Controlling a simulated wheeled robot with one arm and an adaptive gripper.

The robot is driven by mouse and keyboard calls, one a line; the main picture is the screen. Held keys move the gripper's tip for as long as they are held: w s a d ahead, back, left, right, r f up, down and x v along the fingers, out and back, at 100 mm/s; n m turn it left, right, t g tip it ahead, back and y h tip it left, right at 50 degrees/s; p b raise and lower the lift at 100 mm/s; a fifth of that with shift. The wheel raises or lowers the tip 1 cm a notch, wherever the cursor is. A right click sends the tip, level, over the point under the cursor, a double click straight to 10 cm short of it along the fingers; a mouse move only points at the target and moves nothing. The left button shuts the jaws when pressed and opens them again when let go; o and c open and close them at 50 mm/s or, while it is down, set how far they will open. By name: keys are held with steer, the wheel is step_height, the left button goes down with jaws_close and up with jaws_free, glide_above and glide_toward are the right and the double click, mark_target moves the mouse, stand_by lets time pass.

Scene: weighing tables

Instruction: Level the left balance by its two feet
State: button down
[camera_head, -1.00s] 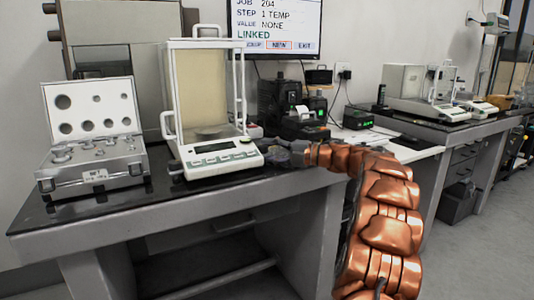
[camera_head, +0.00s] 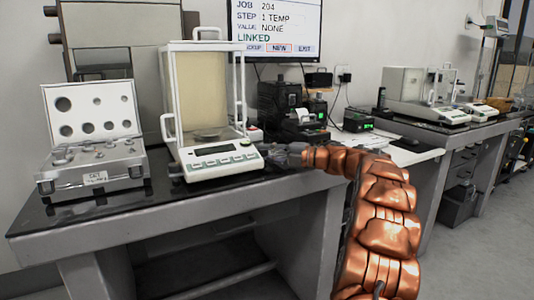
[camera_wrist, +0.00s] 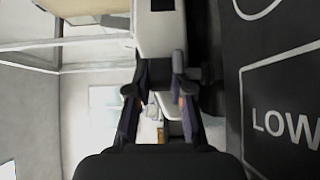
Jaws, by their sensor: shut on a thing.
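The left balance (camera_head: 222,168) is white with a glass draft shield and a front keypad, and stands on the dark tabletop at left centre. My gripper (camera_head: 272,155) is at its front right corner, low beside the housing. In the wrist view my gripper's two fingers (camera_wrist: 163,62) reach to the white balance housing (camera_wrist: 156,38), shut on the right foot as far as position shows. The foot itself is mostly hidden by the fingers. The left foot cannot be made out in the head view. No level bubble can be read.
An open case of weights (camera_head: 92,168) stands left of the balance on the same table (camera_head: 120,216). A monitor (camera_head: 277,28) and a small printer (camera_head: 303,122) are behind. A dark surface marked LOW (camera_wrist: 285,124) lies close beside the fingers.

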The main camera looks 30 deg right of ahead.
steer(key=shift+m+t+h+b, duration=0.3)
steer(key=shift+h+b, duration=0.1)
steer(key=shift+b, duration=0.15)
steer(key=shift+s+a+m+t+h+b, duration=0.1)
steer(key=shift+a+m+t+h+b, duration=0.05)
steer(key=shift+m+t+h+b, duration=0.6)
steer(key=m+h+b, duration=0.1)
steer(key=h, duration=0.1)
steer(key=m+t+h+b, duration=0.1)
steer(key=h, duration=0.1)
steer(key=m+t+h+b, duration=0.1)
steer(key=m+h+b, duration=0.1)
steer(key=shift+a, duration=0.3)
steer(key=m+h+b, duration=0.1)
steer(key=h, duration=0.1)
steer(key=m+h+b, duration=0.1)
steer(key=h+b, duration=0.1)
steer(key=shift+r+m+h+b, duration=0.1)
steer(key=shift+m+h+b, duration=0.15)
steer(key=shift+b, duration=0.05)
steer(key=shift+m+h, duration=0.3)
steer(key=c, duration=1)
jaws_free()
steer(key=shift+c, duration=0.2)
steer(key=shift+s, duration=0.1)
